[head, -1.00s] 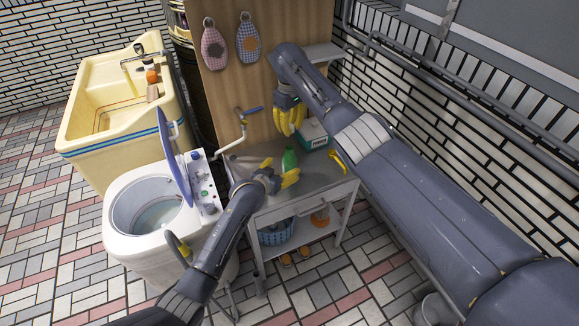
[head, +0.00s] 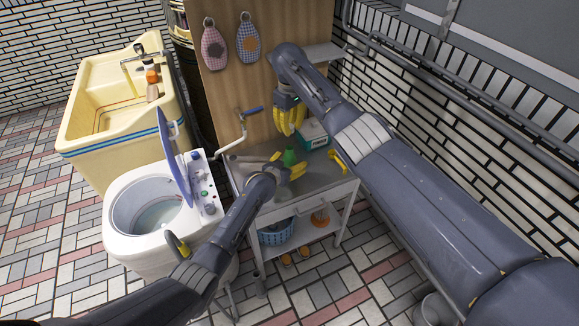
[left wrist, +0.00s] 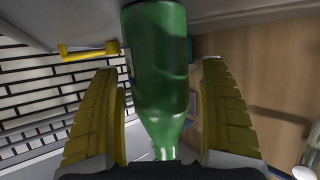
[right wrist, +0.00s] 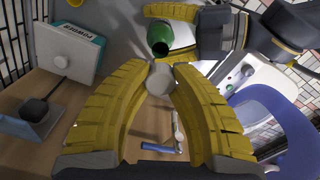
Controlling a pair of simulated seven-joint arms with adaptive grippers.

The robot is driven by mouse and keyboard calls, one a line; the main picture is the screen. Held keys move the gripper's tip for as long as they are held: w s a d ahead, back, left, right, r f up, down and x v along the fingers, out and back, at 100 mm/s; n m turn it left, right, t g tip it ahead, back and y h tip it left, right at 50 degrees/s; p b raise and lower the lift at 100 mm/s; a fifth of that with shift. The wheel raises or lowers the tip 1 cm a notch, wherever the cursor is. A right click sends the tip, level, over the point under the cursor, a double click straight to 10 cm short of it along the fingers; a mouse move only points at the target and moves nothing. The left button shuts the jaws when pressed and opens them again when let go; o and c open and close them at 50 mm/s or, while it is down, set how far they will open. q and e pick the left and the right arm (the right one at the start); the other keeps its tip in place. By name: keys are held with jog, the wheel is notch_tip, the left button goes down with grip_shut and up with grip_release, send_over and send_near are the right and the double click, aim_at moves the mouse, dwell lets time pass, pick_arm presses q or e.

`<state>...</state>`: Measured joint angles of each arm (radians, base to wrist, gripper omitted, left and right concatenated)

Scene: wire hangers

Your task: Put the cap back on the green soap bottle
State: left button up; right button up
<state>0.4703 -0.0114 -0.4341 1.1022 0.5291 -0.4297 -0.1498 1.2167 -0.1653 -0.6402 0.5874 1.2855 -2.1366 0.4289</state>
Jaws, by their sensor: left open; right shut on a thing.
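The green soap bottle (head: 289,157) stands on the metal table top. In the left wrist view the bottle (left wrist: 158,70) appears between the two yellow fingers of my left gripper (head: 286,168), with gaps on both sides. That gripper is open. My right gripper (head: 290,124) is above and behind the bottle, its fingers shut on a small whitish round cap (right wrist: 160,79). In the right wrist view the uncapped bottle (right wrist: 161,32) shows its dark opening just beyond the cap, apart from it. The cap is hidden in the head view.
A white and teal box (head: 313,134) stands behind the bottle on the table (head: 322,171).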

aim_at(290, 145)
pick_arm(q)
jog(key=c, duration=1.7)
pick_arm(e)
jog(key=shift+f, duration=2.55)
jog(key=shift+f, duration=0.2)
pick_arm(q)
jog(key=shift+f, duration=0.1)
pick_arm(e)
jog(key=shift+f, duration=0.7)
pick_arm(q)
grip_shut()
pick_arm(e)
jog(key=shift+f, duration=0.55)
